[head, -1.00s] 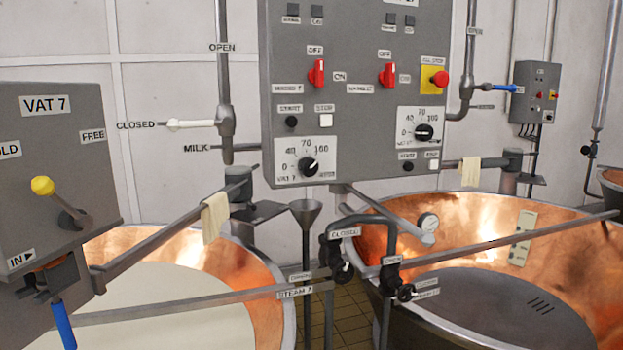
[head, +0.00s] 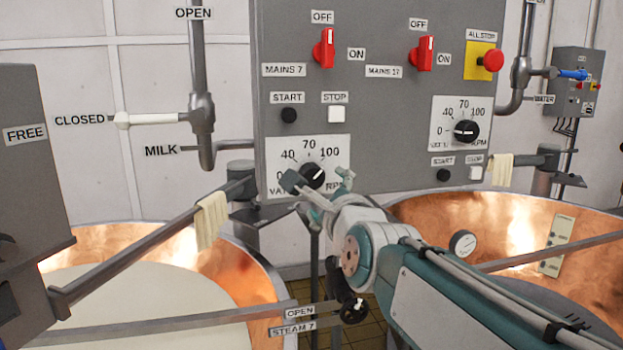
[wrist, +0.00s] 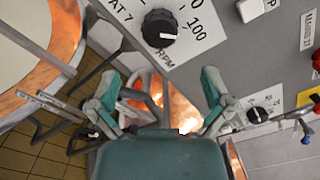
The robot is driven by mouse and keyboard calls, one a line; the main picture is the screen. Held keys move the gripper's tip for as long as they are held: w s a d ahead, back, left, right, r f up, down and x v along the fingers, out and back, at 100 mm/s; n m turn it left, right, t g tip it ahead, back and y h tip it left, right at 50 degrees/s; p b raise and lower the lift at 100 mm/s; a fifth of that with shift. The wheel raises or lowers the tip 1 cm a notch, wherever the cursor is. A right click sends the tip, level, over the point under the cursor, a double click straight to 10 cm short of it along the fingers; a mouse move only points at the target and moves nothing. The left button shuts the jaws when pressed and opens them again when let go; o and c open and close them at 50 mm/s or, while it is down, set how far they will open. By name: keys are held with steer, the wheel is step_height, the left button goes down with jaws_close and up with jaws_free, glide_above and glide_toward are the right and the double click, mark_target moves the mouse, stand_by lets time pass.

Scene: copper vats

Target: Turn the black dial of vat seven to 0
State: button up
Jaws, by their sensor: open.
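The black dial of vat seven (head: 313,175) sits on a white scale plate low on the grey control panel. Its white mark points to the upper right, near 100. It also shows in the wrist view (wrist: 160,28), at the top, with its mark towards the 100. My gripper (head: 319,183) is open in front of the dial's plate, and its fingers partly cover the lower lettering. In the wrist view my gripper's fingers (wrist: 160,84) are spread wide and empty. The dial lies beyond them, apart from both.
A second black dial (head: 466,131) on the right points at 0. Red switches (head: 324,49), a black start button (head: 289,115) and a red stop button (head: 493,61) are on the panel. A bar with a cloth (head: 211,220) reaches in from the left. Copper vats stand below.

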mark_target(312, 180)
steer(key=x, duration=1)
steer(key=shift+f, duration=0.1)
steer(key=shift+c, duration=0.3)
steer(key=c, duration=1.1)
